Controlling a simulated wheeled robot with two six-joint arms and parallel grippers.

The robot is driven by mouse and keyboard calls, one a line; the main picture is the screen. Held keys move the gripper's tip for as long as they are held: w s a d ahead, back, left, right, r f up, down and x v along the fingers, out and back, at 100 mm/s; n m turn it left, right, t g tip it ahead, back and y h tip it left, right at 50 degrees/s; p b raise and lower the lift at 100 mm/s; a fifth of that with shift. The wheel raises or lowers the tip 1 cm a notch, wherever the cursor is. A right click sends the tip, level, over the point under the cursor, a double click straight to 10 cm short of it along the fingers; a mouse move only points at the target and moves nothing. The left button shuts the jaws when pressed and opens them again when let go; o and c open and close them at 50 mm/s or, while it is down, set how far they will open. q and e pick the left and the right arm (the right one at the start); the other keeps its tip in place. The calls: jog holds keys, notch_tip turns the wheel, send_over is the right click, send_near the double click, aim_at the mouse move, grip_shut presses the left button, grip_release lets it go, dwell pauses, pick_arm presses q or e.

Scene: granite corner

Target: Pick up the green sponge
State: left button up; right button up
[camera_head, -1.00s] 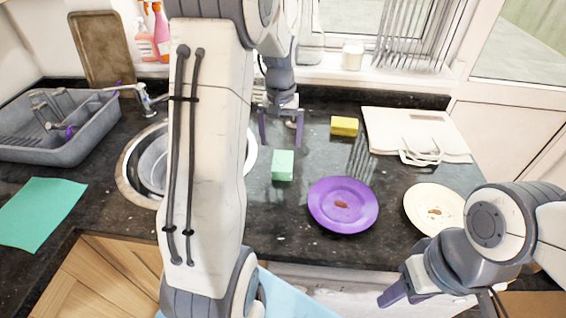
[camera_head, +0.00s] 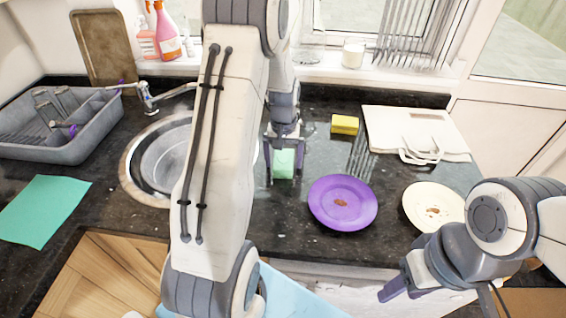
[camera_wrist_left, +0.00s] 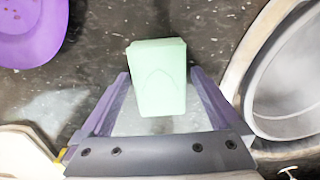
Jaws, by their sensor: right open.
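The green sponge (camera_head: 283,165) stands on the dark granite counter, between the sink and the purple plate. My left gripper (camera_head: 282,168) is open over it, with one finger on each side. In the left wrist view the sponge (camera_wrist_left: 160,78) sits between the two purple fingers of my left gripper (camera_wrist_left: 160,80), with a narrow gap on each side. My right gripper (camera_head: 400,291) is open and empty in front of the counter, low at the right, away from the sponge.
A purple plate (camera_head: 343,217) and forks (camera_head: 361,158) lie right of the sponge. A yellow sponge (camera_head: 345,124) and white board (camera_head: 410,122) are behind. The round sink (camera_head: 131,179) is left; a white plate (camera_head: 433,192) is right.

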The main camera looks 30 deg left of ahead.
pick_arm(q)
jog(key=c, duration=1.1)
jog(key=shift+c, duration=0.2)
jog(key=shift+r, duration=0.15)
